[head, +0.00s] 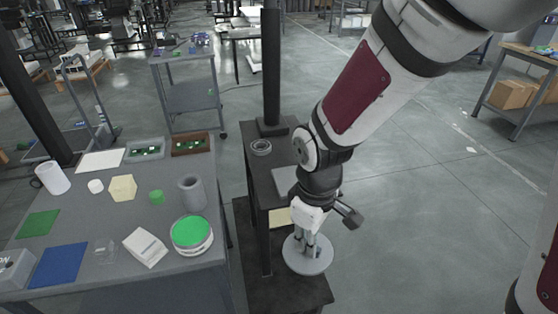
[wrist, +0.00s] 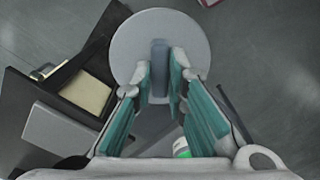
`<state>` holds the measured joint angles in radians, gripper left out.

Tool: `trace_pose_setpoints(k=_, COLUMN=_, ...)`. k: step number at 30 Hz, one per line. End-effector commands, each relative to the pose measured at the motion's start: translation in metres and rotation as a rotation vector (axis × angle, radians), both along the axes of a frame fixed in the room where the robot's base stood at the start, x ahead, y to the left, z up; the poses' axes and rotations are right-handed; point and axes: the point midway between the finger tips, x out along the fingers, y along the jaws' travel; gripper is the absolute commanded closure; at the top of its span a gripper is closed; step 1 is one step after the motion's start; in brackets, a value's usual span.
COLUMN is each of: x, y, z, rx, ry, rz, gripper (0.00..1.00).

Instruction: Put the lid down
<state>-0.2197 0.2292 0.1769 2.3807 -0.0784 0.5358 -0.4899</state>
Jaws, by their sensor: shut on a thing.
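The lid is a round light-grey disc (head: 306,262) with a raised grip on top. In the wrist view the lid (wrist: 128,48) lies beyond my fingertips, with its darker upright grip between them. My gripper (head: 312,243) points down and is shut on the lid's grip. In the wrist view my gripper (wrist: 162,85) has a finger on each side of the grip. In the head view the lid overlaps the low front part of the dark stand (head: 285,294). I cannot tell whether it touches anything below.
A grey table (head: 195,275) at left holds a green-topped round container (head: 191,233), a grey cylinder (head: 192,193), a white box (head: 145,247), a blue mat (head: 59,266) and other items. Open floor lies right.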

Motion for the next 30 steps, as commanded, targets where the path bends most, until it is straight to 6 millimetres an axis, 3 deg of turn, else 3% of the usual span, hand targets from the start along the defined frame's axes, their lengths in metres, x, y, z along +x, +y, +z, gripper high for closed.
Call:
trace_pose_setpoints(k=1, x=0.026, y=-0.019, z=0.000, rx=0.000, ry=0.000, rz=-0.131, gripper=1.00)
trace_pose_setpoints(k=3, x=0.056, y=-0.042, z=0.000, rx=-0.001, ry=0.001, rz=-0.296, gripper=1.00)
trace_pose_setpoints(k=6, x=0.090, y=-0.066, z=0.001, rx=-0.001, ry=0.000, rz=-0.483, gripper=1.00)
trace_pose_setpoints(k=15, x=0.157, y=-0.114, z=0.002, rx=0.000, ry=-0.002, rz=-0.856, gripper=1.00)
trace_pose_setpoints(k=19, x=0.177, y=-0.129, z=0.002, rx=0.000, ry=-0.001, rz=-0.967, gripper=1.00)
trace_pose_setpoints(k=30, x=0.173, y=-0.126, z=0.002, rx=0.000, ry=0.004, rz=-0.953, gripper=1.00)
